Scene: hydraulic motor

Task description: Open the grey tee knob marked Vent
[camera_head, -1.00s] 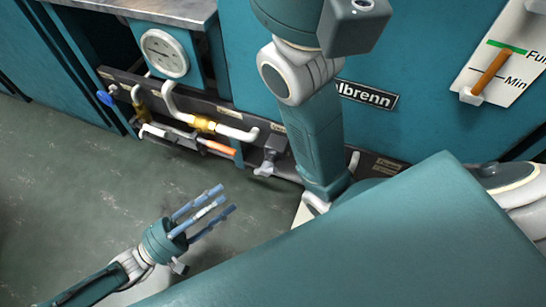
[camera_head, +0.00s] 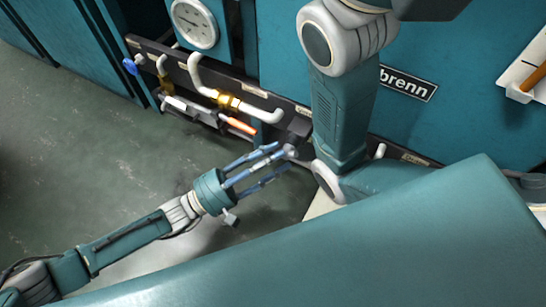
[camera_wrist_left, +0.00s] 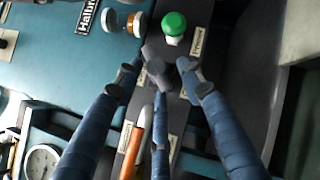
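The grey tee knob (camera_wrist_left: 157,52) sits on the dark panel strip in the left wrist view, just beyond my fingertips. I cannot read which label says Vent. My left gripper (camera_head: 278,160) reaches in from the left, its fingers spread and pointing at the strip. In the left wrist view the gripper (camera_wrist_left: 163,84) has its fingertips close around the knob's near side; I cannot tell whether they touch it. The gripper is open and holds nothing. My right gripper is not in view.
An orange-handled lever (camera_head: 238,125) and white pipes with a brass fitting (camera_head: 229,101) lie left of the knob. A blue knob (camera_head: 130,66) and a gauge (camera_head: 194,23) are further left. A green knob (camera_wrist_left: 174,24) is close beyond it. Open floor (camera_head: 90,150) lies left.

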